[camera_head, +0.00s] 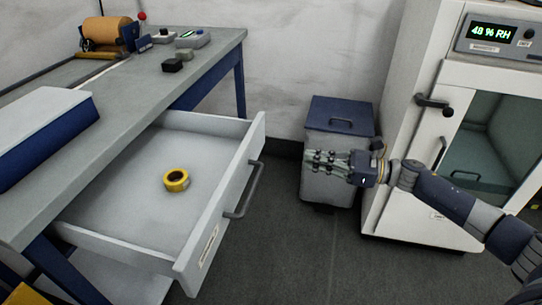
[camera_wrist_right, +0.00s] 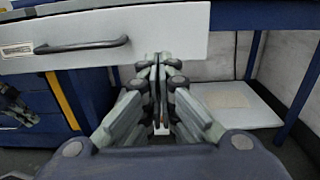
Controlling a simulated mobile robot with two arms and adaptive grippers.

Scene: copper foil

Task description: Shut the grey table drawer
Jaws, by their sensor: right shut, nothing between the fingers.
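The grey drawer (camera_head: 140,190) is pulled out from under the table's right side. Its front panel (camera_head: 225,200) carries a dark bar handle (camera_head: 244,190) and a small label. A yellow ring-shaped roll (camera_head: 176,180) lies inside on the drawer floor. My right gripper (camera_head: 312,162) is shut and empty, to the right of the drawer front and apart from it in the head view. In the right wrist view the shut fingers (camera_wrist_right: 158,62) point toward the drawer front (camera_wrist_right: 180,35), beside the right end of the handle (camera_wrist_right: 82,46). My left gripper is not in view.
The grey table (camera_head: 130,95) has blue legs and holds a blue-and-white box (camera_head: 45,125) and an orange roll device (camera_head: 110,35). A grey bin with blue lid (camera_head: 340,115) stands behind my right gripper. A white cabinet (camera_head: 440,110) stands at right. Floor before the drawer is clear.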

